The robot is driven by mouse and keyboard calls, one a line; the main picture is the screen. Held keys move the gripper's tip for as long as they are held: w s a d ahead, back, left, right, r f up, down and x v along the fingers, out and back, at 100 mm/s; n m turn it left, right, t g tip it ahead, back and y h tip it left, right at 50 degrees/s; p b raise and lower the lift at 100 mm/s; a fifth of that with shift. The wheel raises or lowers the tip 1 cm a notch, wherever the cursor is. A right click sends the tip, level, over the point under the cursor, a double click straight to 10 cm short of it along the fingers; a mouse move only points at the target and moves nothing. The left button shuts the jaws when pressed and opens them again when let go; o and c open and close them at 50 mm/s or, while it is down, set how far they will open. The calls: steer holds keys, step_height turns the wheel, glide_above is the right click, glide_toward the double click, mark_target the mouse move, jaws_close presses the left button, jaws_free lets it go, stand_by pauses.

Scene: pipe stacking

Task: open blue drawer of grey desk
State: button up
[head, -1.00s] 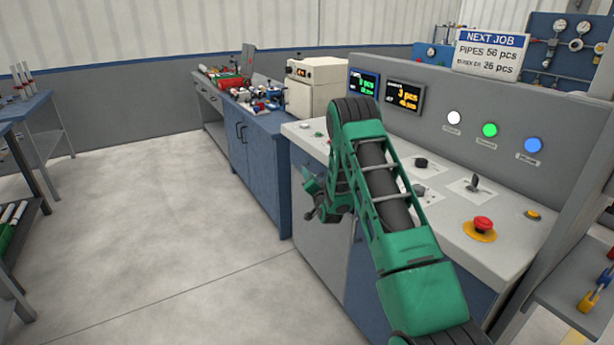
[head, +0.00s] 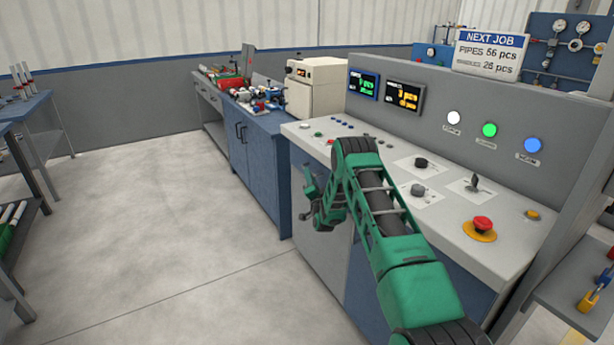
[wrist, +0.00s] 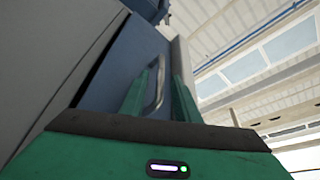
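The grey desk (head: 505,245) with knobs and buttons stands at the right in the head view. Below its top are a grey front panel and a blue panel (head: 362,270), partly hidden by my arm. In the wrist view, a blue front (wrist: 125,62) with a curved metal handle (wrist: 158,82) is close ahead. My gripper (wrist: 160,85) is open, its two green fingers apart with the handle showing between them. I cannot tell whether a finger touches the handle. In the head view, my gripper (head: 308,195) is beside the desk's front, below the top edge.
A blue cabinet (head: 258,160) with tools on it stands behind the desk at the left. A red emergency button (head: 483,224) sits on the desktop. A grey shelf (head: 575,300) is at the right. The floor left of the desk is clear.

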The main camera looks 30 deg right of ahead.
steer(key=shift+x, duration=1.55)
